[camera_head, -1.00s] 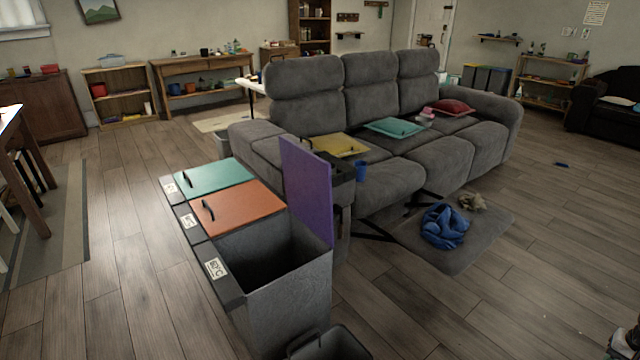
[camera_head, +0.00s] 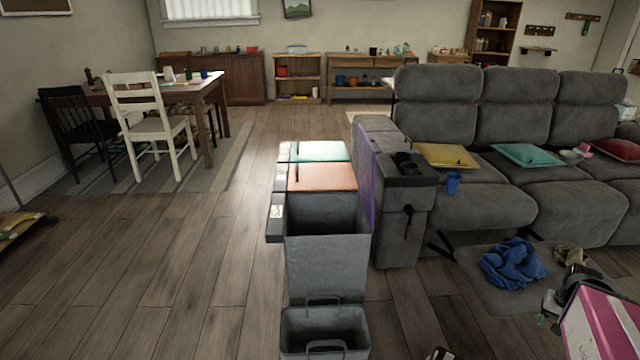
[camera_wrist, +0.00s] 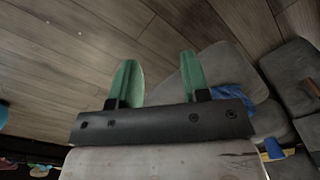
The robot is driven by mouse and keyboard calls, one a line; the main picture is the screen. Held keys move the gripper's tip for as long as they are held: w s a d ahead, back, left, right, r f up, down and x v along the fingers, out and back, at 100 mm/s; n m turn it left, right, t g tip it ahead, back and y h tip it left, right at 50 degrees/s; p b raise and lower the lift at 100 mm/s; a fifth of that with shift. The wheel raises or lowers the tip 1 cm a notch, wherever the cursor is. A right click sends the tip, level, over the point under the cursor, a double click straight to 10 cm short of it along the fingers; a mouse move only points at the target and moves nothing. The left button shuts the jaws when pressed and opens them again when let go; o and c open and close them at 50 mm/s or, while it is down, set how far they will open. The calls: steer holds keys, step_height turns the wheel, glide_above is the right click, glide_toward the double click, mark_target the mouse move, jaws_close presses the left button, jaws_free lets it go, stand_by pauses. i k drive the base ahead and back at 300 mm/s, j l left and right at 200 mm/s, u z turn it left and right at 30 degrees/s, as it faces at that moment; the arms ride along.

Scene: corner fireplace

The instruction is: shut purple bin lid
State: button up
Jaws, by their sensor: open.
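The purple lid (camera_head: 367,185) stands raised, nearly upright, on the right side of the open grey bin compartment (camera_head: 326,265). It shows almost edge-on, next to the sofa's armrest. The compartment's dark inside is visible. Beside it, the orange lid (camera_head: 325,177) and the teal lid (camera_head: 322,151) lie flat and closed. My gripper (camera_head: 550,312) is at the lower right in the head view, well to the right of the bin and apart from it. In the wrist view its two green fingers (camera_wrist: 160,78) are spread, with nothing between them; the lid is not visible there.
The grey sofa (camera_head: 480,110) stands right of the bin, with its footrest out and a blue cloth (camera_head: 511,263) on it. A grey handled container (camera_head: 325,330) stands in front of the bin. The wooden floor left of the bin is clear up to the white chair (camera_head: 150,125).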

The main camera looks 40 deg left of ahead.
mark_target(367, 154)
steer(key=i+l+u, duration=0.1)
steer(key=u, duration=0.4)
steer(key=i+l+u, duration=0.25)
steer(key=u, duration=0.2)
steer(key=i+l+u, duration=0.15)
steer(key=u, duration=0.35)
steer(key=l+u, duration=0.5)
steer(key=i+l+u, duration=0.4)
steer(key=k, duration=0.1)
